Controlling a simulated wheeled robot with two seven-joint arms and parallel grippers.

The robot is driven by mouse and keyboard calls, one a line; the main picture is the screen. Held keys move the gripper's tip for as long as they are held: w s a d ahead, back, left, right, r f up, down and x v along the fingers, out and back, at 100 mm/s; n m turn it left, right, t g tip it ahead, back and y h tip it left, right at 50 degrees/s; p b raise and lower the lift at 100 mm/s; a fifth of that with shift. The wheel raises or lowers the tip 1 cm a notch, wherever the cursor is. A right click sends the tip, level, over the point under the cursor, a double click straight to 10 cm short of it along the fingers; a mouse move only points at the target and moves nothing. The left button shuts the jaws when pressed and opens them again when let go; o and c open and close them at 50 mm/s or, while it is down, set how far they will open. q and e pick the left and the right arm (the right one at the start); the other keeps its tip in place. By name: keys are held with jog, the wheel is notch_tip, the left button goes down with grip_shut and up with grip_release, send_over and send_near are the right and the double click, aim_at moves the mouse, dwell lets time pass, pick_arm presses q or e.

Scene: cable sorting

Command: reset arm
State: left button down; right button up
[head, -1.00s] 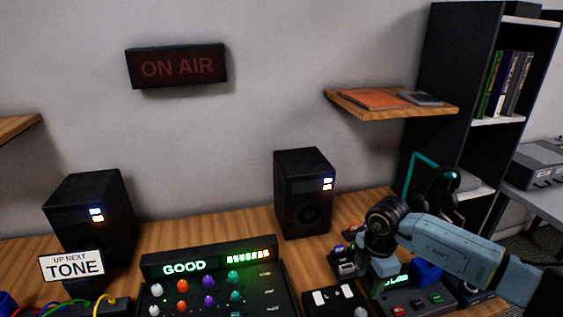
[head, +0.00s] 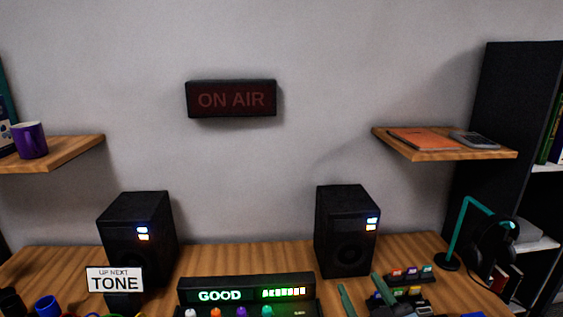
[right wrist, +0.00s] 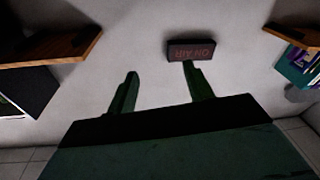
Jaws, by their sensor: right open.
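My right gripper (head: 364,295) shows at the bottom edge of the head view, its two fingers pointing up and apart. In the right wrist view the gripper (right wrist: 161,88) is open, with only bare wall and the ON AIR sign beyond its fingers. Nothing is between them. My left gripper is out of view. The mixing console (head: 246,293) reads GOOD in green and is cut off at the bottom. A sign (head: 115,280) reading UP NEXT TONE stands left of it.
Two black speakers (head: 139,237) and (head: 346,231) stand at the back of the wooden desk (head: 270,257). A headphone stand (head: 462,232) is at right. Wall shelves (head: 445,145) and (head: 60,152) jut out on both sides. The ON AIR sign (head: 231,98) hangs between them.

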jog(key=s+d+f+m+g+h, duration=0.45)
jog(key=s+d+f+g, duration=0.3)
jog(key=f, duration=0.35)
jog(key=s+f+n+g+y, duration=0.1)
jog(key=s+f+g, duration=0.25)
jog(key=s, duration=0.55)
jog(key=s+f+n+g, duration=0.1)
jog(key=s+f+g, duration=0.25)
jog(key=s, duration=0.55)
notch_tip(320, 180, down, 26)
jog(key=s+g+b, duration=0.1)
jog(key=g, duration=0.1)
jog(key=s+d+f+g+b, duration=0.1)
jog(key=s+d+f, duration=0.1)
jog(key=s+f, duration=1.3)
jog(key=shift+s+d+f, duration=0.15)
jog(key=shift+s+d, duration=0.1)
jog(key=shift+s, duration=0.4)
